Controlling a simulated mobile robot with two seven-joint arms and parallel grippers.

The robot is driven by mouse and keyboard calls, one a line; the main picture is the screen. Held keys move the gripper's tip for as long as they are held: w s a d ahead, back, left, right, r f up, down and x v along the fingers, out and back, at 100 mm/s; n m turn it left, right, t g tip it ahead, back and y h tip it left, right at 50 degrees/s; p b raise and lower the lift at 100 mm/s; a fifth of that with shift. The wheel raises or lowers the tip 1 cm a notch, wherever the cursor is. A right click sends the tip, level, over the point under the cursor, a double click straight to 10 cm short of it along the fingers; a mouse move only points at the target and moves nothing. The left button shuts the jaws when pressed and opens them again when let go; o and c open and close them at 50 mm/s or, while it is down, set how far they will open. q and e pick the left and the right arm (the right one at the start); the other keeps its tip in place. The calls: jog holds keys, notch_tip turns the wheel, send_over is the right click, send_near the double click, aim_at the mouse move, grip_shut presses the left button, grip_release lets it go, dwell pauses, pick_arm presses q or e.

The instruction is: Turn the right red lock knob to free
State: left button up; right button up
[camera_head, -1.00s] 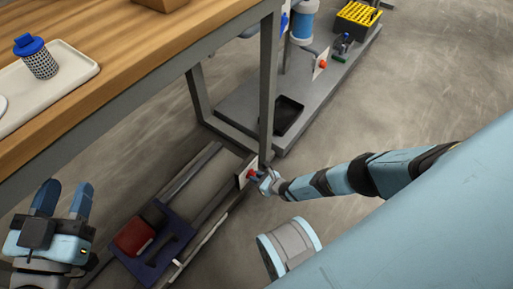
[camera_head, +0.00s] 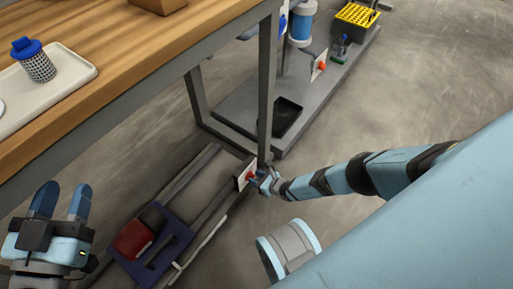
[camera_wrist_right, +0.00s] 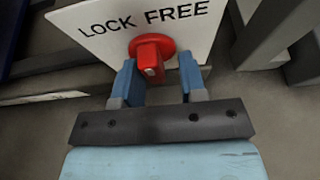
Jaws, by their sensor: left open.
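A red lock knob (camera_wrist_right: 152,56) sits on a white plate (camera_wrist_right: 110,22) marked LOCK and FREE in the right wrist view. In the head view this knob (camera_head: 251,176) and its plate are low, beside the table leg. My right gripper (camera_wrist_right: 162,80) is at the knob, with its blue fingers apart on either side of it. The left finger is close to the knob and a gap shows before the right finger; contact is unclear. My left gripper (camera_head: 60,205) is open and empty at the lower left of the head view.
A wooden table (camera_head: 130,50) carries a tray (camera_head: 75,75) with a blue-capped cup (camera_head: 36,62). A dark blue frame with a red block (camera_head: 133,238) lies on rails below. Another red knob (camera_head: 322,66) is on a plate farther back. Open floor (camera_head: 420,90) lies to the right.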

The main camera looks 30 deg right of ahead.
pick_arm(q)
jog(key=shift+a+f, duration=0.1)
jog(key=shift+a, duration=0.05)
pick_arm(e)
jog(key=shift+w+a+r, duration=0.1)
jog(key=shift+a, duration=0.45)
pick_arm(q)
jog(key=shift+s+d+f+n+g+y+p, duration=0.15)
jog(key=shift+s+d+n+g+p, duration=0.35)
jog(key=shift+p, duration=0.55)
jog(key=shift+s+d+f+n+g+y+p, duration=0.1)
jog(key=shift+s+d+n+g+y+p, duration=0.15)
jog(key=shift+s+n+p, duration=0.55)
jog(key=shift+s+d+f+n+g+y+p, duration=0.1)
jog(key=shift+s+d+n+g+y+p, duration=0.2)
jog(key=shift+n+p, duration=0.75)
pick_arm(e)
jog(key=v, duration=1.4)
jog(key=shift+p, duration=0.3)
pick_arm(q)
jog(key=shift+m, duration=0.35)
pick_arm(e)
jog(key=shift+d, duration=0.15)
